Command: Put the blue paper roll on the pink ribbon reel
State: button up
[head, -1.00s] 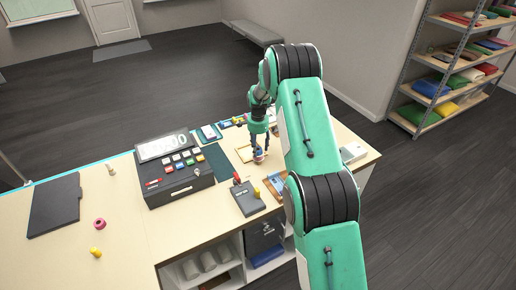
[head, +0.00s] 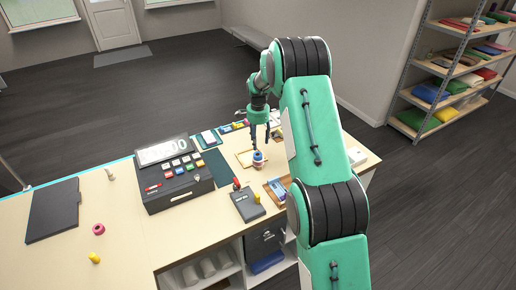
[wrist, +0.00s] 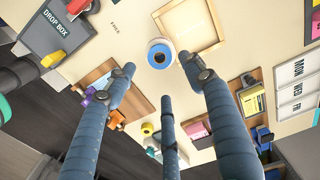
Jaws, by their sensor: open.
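The blue paper roll (head: 259,154) stands upright on the counter side of the wooden frame tray. In the wrist view the blue roll (wrist: 160,47) shows as a blue ring with a dark hole, inside a wider white rim. That rim and a reddish tint under the blue in the head view look like the ribbon reel (head: 260,163) beneath it, but it is too small to be sure. My gripper (head: 261,143) is open and empty, just above the roll, its fingers apart from it. A separate pink ring (head: 99,229) lies at the left of the counter.
The wooden tray (wrist: 216,22) is empty, close beside the roll. A cash register (head: 175,180), a dark drop box (head: 247,205) and a brown board with small items (head: 276,190) stand nearby. A dark folder (head: 53,211) lies at the left; counter between is mostly clear.

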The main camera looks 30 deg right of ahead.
jog(key=shift+r, duration=2)
jog(key=shift+r, duration=0.1)
jog(key=s+a+r+n+t, duration=0.1)
jog(key=s+a+r+n, duration=0.1)
jog(key=s+a+r, duration=0.45)
jog(key=s+a+r+n+t, duration=0.1)
jog(key=s+a+r+n, duration=0.25)
jog(key=s+r, duration=0.55)
jog(key=s+a+r+n+t, duration=0.15)
jog(key=s+a+r, duration=0.4)
jog(key=r, duration=0.55)
jog(key=s+a+n, duration=0.3)
jog(key=s, duration=0.7)
jog(key=s+a+n+t, duration=0.1)
jog(key=s+a+n, duration=0.2)
jog(key=s, duration=0.7)
jog(key=s+a+r+n+t, duration=0.1)
jog(key=s+a, duration=0.4)
jog(key=s, duration=0.5)
jog(key=shift+n, duration=0.9)
